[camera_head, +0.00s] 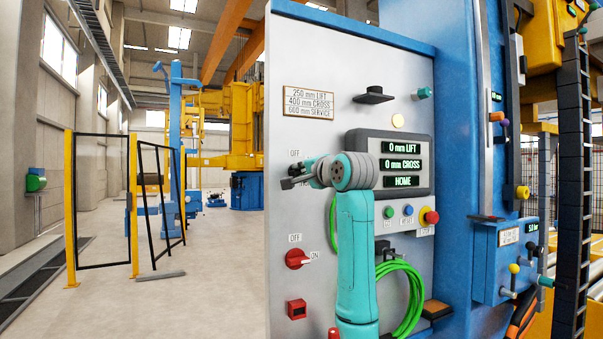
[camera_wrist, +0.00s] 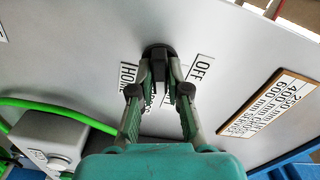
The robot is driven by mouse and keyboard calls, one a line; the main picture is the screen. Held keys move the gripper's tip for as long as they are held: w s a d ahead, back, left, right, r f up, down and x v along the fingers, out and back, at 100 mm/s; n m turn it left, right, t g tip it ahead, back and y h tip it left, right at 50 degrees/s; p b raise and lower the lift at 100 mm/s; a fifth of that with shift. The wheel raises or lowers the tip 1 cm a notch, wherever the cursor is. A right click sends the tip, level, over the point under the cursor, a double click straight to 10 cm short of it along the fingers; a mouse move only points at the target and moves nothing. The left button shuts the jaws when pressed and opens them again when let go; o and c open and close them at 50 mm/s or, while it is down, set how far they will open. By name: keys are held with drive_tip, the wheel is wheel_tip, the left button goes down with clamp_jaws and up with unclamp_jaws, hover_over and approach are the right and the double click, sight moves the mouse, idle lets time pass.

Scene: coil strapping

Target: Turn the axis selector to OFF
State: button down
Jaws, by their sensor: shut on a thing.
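The axis selector is a black knob (camera_wrist: 156,49) on the grey panel, seen in the wrist view. An OFF label (camera_wrist: 201,69) is to its right and a HOME label (camera_wrist: 128,75) to its left. Other labels between them are partly hidden by my fingers. My gripper (camera_wrist: 160,68) has its two fingers closed on either side of the knob. In the head view my gripper (camera_head: 290,177) is at the panel's left side, just below an OFF label (camera_head: 295,153); the knob is largely hidden there. Where the knob points is hard to tell.
A display (camera_head: 402,164) reads 0 mm LIFT, 0 mm CROSS and HOME. A red OFF/ON switch (camera_head: 297,258) sits below. Buttons, a red emergency stop (camera_head: 431,217) and a green cable (camera_head: 408,290) are to the right. The floor at left is open before a fence (camera_head: 103,200).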

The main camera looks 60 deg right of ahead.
drive_tip(key=n, duration=1)
drive_tip(key=shift+n, duration=2)
drive_tip(key=c, duration=1.1)
unclamp_jaws()
drive_tip(key=shift+w, duration=0.1)
drive_tip(key=shift+c, duration=0.2)
drive_tip(key=shift+a, duration=0.1)
